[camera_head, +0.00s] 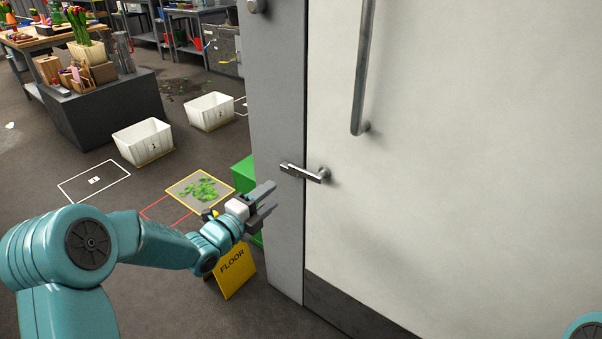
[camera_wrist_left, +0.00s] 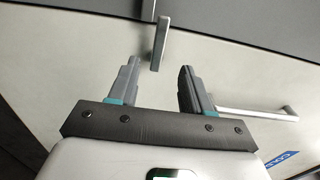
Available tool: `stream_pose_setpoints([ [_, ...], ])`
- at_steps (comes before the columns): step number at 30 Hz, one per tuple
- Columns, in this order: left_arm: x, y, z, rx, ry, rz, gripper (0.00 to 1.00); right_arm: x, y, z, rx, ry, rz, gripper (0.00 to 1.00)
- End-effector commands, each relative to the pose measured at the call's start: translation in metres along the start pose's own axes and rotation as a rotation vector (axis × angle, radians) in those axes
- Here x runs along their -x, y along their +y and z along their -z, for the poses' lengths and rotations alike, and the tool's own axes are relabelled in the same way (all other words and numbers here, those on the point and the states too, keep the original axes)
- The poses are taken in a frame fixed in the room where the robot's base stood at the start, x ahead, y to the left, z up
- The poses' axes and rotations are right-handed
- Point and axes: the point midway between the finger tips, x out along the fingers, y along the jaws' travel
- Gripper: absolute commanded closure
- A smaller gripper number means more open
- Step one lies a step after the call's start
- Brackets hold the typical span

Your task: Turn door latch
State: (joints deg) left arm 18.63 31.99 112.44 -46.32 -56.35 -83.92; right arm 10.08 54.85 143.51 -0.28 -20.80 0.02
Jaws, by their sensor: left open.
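The door latch (camera_head: 306,173) is a silver lever on the left edge of the pale door (camera_head: 460,170), lying nearly level, its free end pointing left. My left gripper (camera_head: 271,197) is open and empty, below and left of the lever in the head view. In the left wrist view the lever (camera_wrist_left: 159,44) shows just beyond the open fingertips (camera_wrist_left: 160,66), lined up between them. It appears apart from both fingers. My right gripper is out of view.
A long vertical pull handle (camera_head: 362,70) is above the latch. A yellow floor sign (camera_head: 235,274) and a green box (camera_head: 243,172) stand below and behind my left gripper. White crates (camera_head: 143,141) and a grey workbench (camera_head: 105,108) are farther left.

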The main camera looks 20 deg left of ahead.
Motion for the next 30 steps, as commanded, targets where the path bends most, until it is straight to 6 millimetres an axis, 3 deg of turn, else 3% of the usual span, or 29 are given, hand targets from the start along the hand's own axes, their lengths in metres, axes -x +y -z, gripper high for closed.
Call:
stream_pose_setpoints([
  [9,-0.082,0.0,0.0,0.0,0.004,0.003,0.51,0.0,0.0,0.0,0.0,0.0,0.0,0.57],
  [15,-0.119,0.001,0.0,-0.001,0.004,0.0,0.51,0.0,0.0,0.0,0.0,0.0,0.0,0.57],
  [22,-0.137,0.0,-0.001,0.0,0.002,0.001,0.51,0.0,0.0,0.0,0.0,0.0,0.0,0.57],
  [30,-0.138,0.0,-0.001,0.001,0.002,0.0,0.51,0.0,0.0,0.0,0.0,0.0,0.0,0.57],
])
